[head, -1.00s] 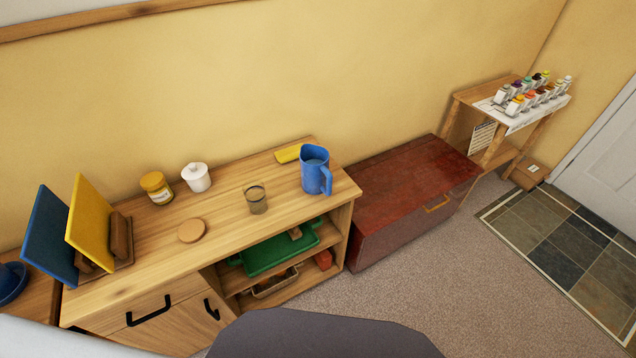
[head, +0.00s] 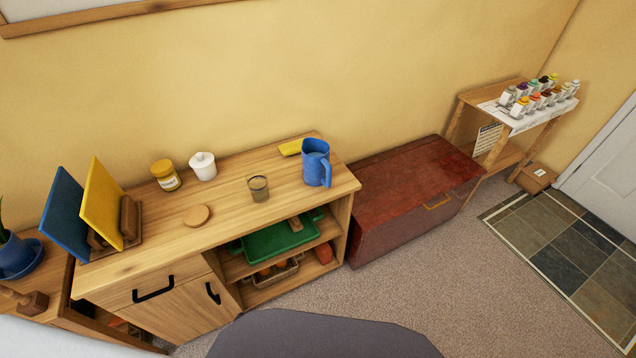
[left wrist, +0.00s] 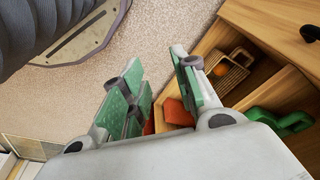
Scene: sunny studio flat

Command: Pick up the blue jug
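The blue jug (head: 315,164) stands upright near the right end of the wooden cabinet top (head: 240,222). Its handle faces the lower right in the head view. My left gripper (left wrist: 160,85) shows in the left wrist view with its green-padded fingers apart and nothing between them. Beyond it are carpet and the cabinet's open shelves, so it is away from the jug. The jug does not show in the left wrist view. My right gripper is in neither view.
Near the jug are a yellow item (head: 290,147) and a glass (head: 258,188). A white lidded pot (head: 203,166), a yellow-lidded jar (head: 166,175) and a round coaster (head: 197,216) stand farther left. A dark red chest (head: 410,195) stands right of the cabinet.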

